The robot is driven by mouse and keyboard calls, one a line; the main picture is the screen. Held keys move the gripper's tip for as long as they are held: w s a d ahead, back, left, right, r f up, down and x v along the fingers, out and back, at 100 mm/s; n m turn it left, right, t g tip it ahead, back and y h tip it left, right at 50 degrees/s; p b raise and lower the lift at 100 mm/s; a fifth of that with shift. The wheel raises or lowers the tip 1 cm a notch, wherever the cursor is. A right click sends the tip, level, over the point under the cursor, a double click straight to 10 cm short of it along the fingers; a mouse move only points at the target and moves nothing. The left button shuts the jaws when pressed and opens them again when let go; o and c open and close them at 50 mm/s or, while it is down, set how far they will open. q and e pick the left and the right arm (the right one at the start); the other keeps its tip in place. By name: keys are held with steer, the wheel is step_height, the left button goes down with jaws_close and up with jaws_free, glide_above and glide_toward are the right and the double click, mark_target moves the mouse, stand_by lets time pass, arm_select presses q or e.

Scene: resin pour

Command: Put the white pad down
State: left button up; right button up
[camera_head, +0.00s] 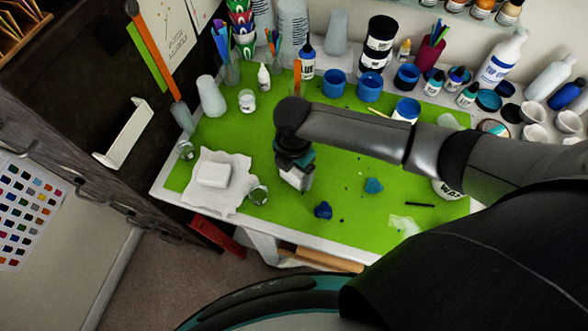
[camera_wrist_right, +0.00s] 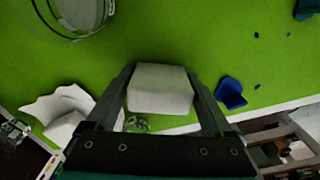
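My right gripper (camera_head: 296,172) points down over the green mat (camera_head: 340,215), near the middle of the table. In the right wrist view the gripper (camera_wrist_right: 160,78) has a finger on each side of a white pad (camera_wrist_right: 160,92) and is shut on it. The pad's lower part also shows under the gripper in the head view (camera_head: 294,181). The gap between pad and mat is hard to judge. Another white block (camera_head: 213,175) lies on a crumpled white sheet (camera_head: 232,199) to the left. My left gripper is in neither view.
A small glass jar (camera_head: 259,194) stands between the sheet and my right gripper. A dark blue lump (camera_head: 323,210) and a teal lump (camera_head: 373,186) lie to the right. Bottles, blue cups (camera_head: 369,87) and jars crowd the back. The mat's front middle is mostly free.

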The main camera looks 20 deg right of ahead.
steer(key=shift+o, duration=0.9)
step_height(320, 180, up, 12)
steer(key=shift+r+p, duration=0.2)
steer(key=shift+p, duration=0.65)
steer(key=shift+s, duration=0.1)
